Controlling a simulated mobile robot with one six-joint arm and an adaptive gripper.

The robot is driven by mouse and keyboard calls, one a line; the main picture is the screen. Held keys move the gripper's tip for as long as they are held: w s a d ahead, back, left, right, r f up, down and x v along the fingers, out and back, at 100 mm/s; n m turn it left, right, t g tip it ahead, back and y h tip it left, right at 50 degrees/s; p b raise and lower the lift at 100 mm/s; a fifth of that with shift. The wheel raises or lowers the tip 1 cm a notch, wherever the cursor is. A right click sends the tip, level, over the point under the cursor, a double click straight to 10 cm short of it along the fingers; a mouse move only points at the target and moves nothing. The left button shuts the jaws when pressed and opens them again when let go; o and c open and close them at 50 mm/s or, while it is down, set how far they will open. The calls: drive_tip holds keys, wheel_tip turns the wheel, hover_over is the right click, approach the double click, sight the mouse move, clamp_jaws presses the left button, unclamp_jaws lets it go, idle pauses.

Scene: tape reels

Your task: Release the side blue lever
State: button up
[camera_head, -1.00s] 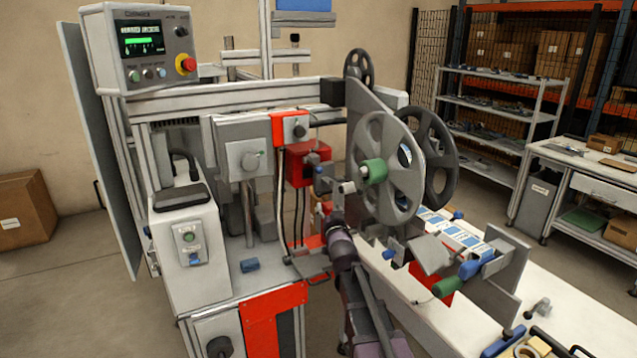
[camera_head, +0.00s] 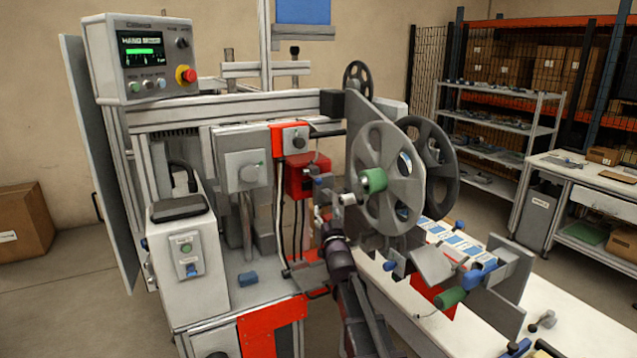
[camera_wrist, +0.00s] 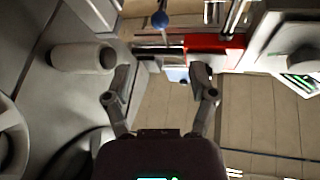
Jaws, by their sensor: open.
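A small blue ball on a thin rod (camera_wrist: 160,20) shows at the top of the wrist view, beyond my fingertips. A small blue knob (camera_head: 318,181) also shows in the head view beside the red box; I cannot tell whether it is the same part. A blue handle (camera_head: 482,276) sits on the machine's right side above a green roller. I cannot tell for sure which is the side blue lever. My gripper (camera_wrist: 161,82) is open and empty, its fingers apart. In the head view it points up in front of the machine, left of the grey reel (camera_head: 383,185).
A red part (camera_wrist: 212,42) lies close beyond the right finger in the wrist view, and a pale cylinder (camera_wrist: 80,57) beside the left one. A dark reel (camera_head: 437,165) stands behind the grey reel. A control panel (camera_head: 155,62) tops the machine's left.

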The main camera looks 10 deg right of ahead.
sight(319, 182)
drive_tip(key=p+x, duration=0.4)
drive_tip(key=x, duration=0.9)
drive_tip(key=shift+p, duration=0.3)
drive_tip(key=shift+c, duration=0.2)
clamp_jaws()
